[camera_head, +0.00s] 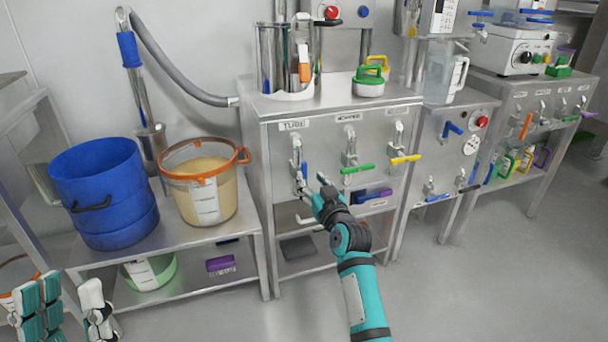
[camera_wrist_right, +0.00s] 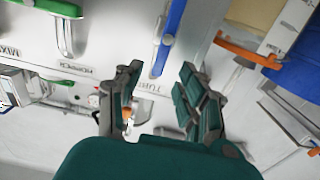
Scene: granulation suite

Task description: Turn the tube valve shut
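The tube valve (camera_head: 297,158) is on the cabinet front under a label reading TUBE. Its blue handle (camera_head: 304,170) points down in the head view. In the right wrist view the blue handle (camera_wrist_right: 170,35) ends close to the gap between my fingertips. My right gripper (camera_head: 314,184) is just below and right of the handle. In the right wrist view my right gripper (camera_wrist_right: 161,68) has its fingers apart with nothing clamped; I cannot tell whether it touches the handle. My left gripper (camera_head: 66,304) is at the lower left, fingers apart and empty, far from the valve.
A valve with a green handle (camera_head: 357,168) and one with a yellow handle (camera_head: 405,159) are right of the tube valve. An orange-rimmed bucket (camera_head: 206,205) and a blue drum (camera_head: 105,185) stand on the left bench (camera_head: 235,228). The floor in front is clear.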

